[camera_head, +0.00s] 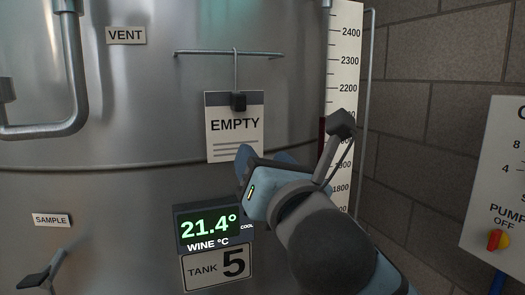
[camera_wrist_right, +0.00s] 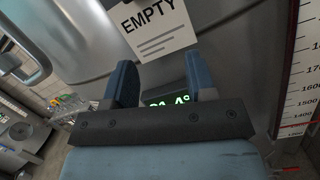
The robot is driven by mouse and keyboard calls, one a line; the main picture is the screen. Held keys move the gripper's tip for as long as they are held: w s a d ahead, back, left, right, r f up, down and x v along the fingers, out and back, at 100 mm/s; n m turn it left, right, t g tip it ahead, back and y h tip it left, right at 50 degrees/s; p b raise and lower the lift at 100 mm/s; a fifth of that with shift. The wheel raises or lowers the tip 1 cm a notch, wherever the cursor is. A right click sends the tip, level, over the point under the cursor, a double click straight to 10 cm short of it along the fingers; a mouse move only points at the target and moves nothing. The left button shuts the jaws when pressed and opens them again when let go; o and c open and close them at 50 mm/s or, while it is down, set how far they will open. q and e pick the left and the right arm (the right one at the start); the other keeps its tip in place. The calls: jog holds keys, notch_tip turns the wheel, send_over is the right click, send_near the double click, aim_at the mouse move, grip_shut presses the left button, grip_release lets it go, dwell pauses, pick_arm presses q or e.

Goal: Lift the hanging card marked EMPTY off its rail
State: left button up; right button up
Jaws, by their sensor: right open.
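The EMPTY card (camera_head: 234,140) is white with a dark top band. It hangs upright from a thin wire hook on the metal rail (camera_head: 228,54) across the tank front. A small black block (camera_head: 239,102) sits on the card's top band. In the right wrist view the card (camera_wrist_right: 158,28) shows beyond the fingers, its top cut off. My right gripper (camera_wrist_right: 163,82) is open and empty, its blue fingers apart and pointing toward the tank. In the head view it is below and right of the card, its fingers partly hidden by its own body. My left gripper is not seen.
The steel tank (camera_head: 120,190) fills the background. Below the card are a temperature display (camera_head: 207,228) and a TANK 5 plate (camera_head: 217,268). A scale board (camera_head: 344,60) stands right of the card. A bent pipe (camera_head: 70,70) is at left, a pump panel (camera_head: 495,200) at far right.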

aim_at(241, 105)
notch_tip(241, 105, up, 4)
jog(key=s+n+t, duration=0.1)
jog(key=s+n, duration=0.2)
jog(key=shift+r+x, duration=0.2)
jog(key=shift+x, duration=3.1)
jog(key=shift+p+x, duration=0.5)
jog(key=shift+x, duration=0.75)
jog(key=shift+w+a+r, duration=0.15)
jog(key=shift+w+a, duration=0.15)
jog(key=shift+w, duration=0.1)
jog(key=shift+w+r+p, duration=0.1)
jog(key=shift+p, duration=0.2)
jog(key=shift+w, duration=0.1)
jog(key=shift+w+a+r+p, duration=0.15)
jog(key=shift+w+p, duration=0.15)
jog(key=shift+w, duration=0.05)
